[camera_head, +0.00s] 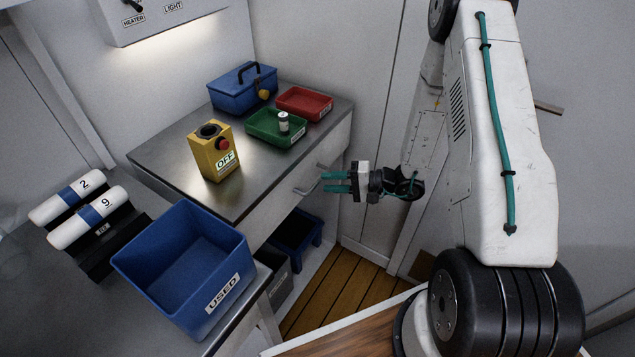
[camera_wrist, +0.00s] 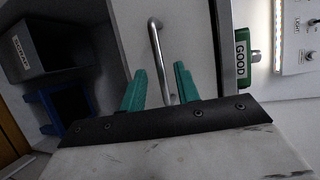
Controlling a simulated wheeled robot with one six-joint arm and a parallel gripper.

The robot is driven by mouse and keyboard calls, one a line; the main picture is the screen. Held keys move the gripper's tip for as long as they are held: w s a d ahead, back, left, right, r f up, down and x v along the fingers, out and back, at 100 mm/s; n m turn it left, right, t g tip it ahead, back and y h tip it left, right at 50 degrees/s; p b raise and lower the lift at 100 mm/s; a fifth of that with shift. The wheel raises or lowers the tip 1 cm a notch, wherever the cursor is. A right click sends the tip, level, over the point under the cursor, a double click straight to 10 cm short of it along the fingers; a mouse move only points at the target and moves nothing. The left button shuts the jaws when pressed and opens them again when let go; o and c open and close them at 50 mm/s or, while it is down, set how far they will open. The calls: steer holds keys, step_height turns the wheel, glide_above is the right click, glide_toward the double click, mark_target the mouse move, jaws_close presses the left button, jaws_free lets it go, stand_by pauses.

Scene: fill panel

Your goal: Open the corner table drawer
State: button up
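The corner table (camera_head: 180,150) has a metal top and a pale drawer front (camera_head: 275,208), which looks flush with the table. The drawer front also shows in the wrist view (camera_wrist: 195,40). Its metal bar handle (camera_head: 309,184) is on the front. In the wrist view the handle (camera_wrist: 157,50) runs between the two teal fingers in the picture. My gripper (camera_head: 325,182) is open, with its fingers pointing at the handle. It also shows in the wrist view (camera_wrist: 158,80). I cannot tell whether the fingertips reach around the bar, and no grip on it shows.
On the table are a blue toolbox (camera_head: 235,95), a red tray (camera_head: 305,108), a green tray (camera_head: 262,124) and a yellow switch box (camera_head: 200,155). A blue USED bin (camera_head: 150,260) stands at front left. Bins (camera_head: 313,236) sit under the table. Wooden floor is clear below my gripper.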

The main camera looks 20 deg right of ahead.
mark_target(318, 181)
steer(key=shift+x, duration=2.1)
jaws_close()
